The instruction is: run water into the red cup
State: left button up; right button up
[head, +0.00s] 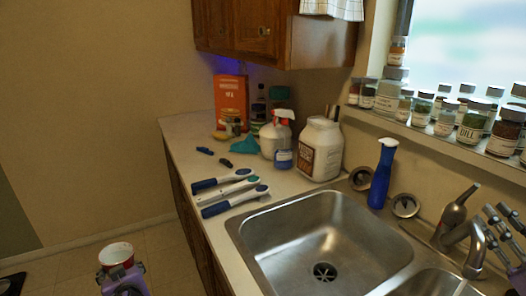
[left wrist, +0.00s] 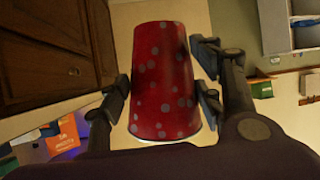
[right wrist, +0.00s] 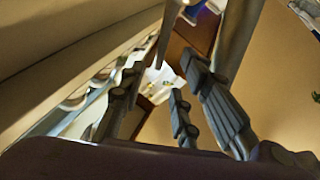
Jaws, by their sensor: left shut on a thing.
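The red cup (head: 116,255) has a pale rim and stands at the lower left of the head view, beyond the counter's left edge. My left gripper (head: 121,277) is shut on it. In the left wrist view the cup (left wrist: 163,85), red with pale dots, sits between the fingers. The metal faucet (head: 476,255), with a grey lever (head: 457,210), stands behind the sink at the right. My right gripper (head: 503,228) is open at the right edge, beside the faucet. In the right wrist view its fingers are spread, with metal parts beyond them.
The steel sink (head: 322,240) has an empty main bowl. Several brushes or tools with blue handles (head: 235,201) lie left of it. Several jars (head: 472,125) line the sill above the faucet.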

aim_at(470, 194)
pick_arm(q)
jog(key=shift+w+r+p, duration=0.15)
jog(key=shift+r, duration=0.35)
jog(key=shift+w+r+p, duration=0.15)
jog(key=shift+r, duration=0.35)
pick_arm(e)
jog(key=x, duration=0.8)
jog(key=shift+w, duration=0.2)
